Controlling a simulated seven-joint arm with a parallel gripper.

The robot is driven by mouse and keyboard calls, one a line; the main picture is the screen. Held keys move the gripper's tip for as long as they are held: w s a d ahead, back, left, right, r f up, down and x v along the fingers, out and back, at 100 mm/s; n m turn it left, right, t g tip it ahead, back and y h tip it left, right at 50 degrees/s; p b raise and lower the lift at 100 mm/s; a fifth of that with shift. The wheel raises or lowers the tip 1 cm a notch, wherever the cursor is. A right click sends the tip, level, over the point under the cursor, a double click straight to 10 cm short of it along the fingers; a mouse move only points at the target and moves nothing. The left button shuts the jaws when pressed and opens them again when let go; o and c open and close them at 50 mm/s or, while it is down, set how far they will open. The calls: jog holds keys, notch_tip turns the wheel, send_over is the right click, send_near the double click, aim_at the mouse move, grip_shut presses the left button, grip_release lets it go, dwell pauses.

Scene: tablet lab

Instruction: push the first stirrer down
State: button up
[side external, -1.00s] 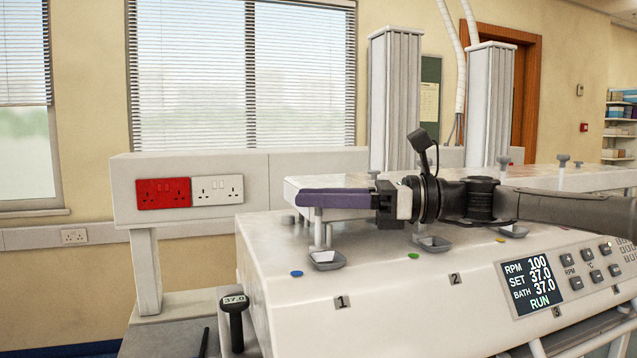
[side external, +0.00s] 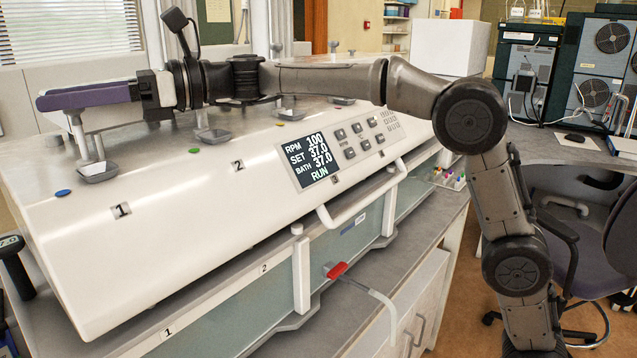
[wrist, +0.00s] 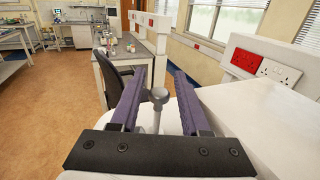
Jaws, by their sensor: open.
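My gripper (side external: 42,100) is level over station 1 of the white bath unit (side external: 130,255), its two purple fingers pointing left. In the wrist view the fingers (wrist: 156,75) are spread apart. The first stirrer, a grey rod with a round knob (wrist: 158,94), stands upright in the gap between them, and no finger visibly grips it. In the side view the stirrer's shaft (side external: 79,138) shows below the fingers, near a small metal dish (side external: 98,172). Its knob is hidden there behind the near finger.
More dishes stand along the unit's top, at station 2 (side external: 213,135) and farther right. Another stirrer knob (side external: 334,46) rises at the back. A control panel (side external: 308,161) reads RPM 100 and RUN. A white wall box with red sockets (wrist: 244,59) is right of my gripper in the wrist view.

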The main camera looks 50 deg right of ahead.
jog(key=r, duration=0.4)
jog(key=shift+d+r, duration=0.15)
jog(key=shift+d, duration=0.2)
jog(key=v, duration=1.3)
jog(key=s+r+n, duration=0.1)
jog(key=s+r, duration=0.2)
jog(key=s, duration=0.2)
jog(key=s+d+f+n+h, duration=0.3)
jog(key=s+f+n+h, duration=0.1)
jog(key=s+f, duration=0.4)
jog(key=s+d+f+n+h, duration=0.3)
jog(key=s+f+h, duration=0.1)
jog(key=s+f, duration=0.5)
notch_tip(320, 180, down, 2)
jog(key=shift+f+n+h, duration=0.1)
jog(key=shift+n+h, duration=0.2)
jog(key=shift+n, duration=0.1)
jog(key=shift+s+d, duration=0.1)
jog(key=shift+d, duration=0.05)
jog(key=shift+c, duration=1.4)
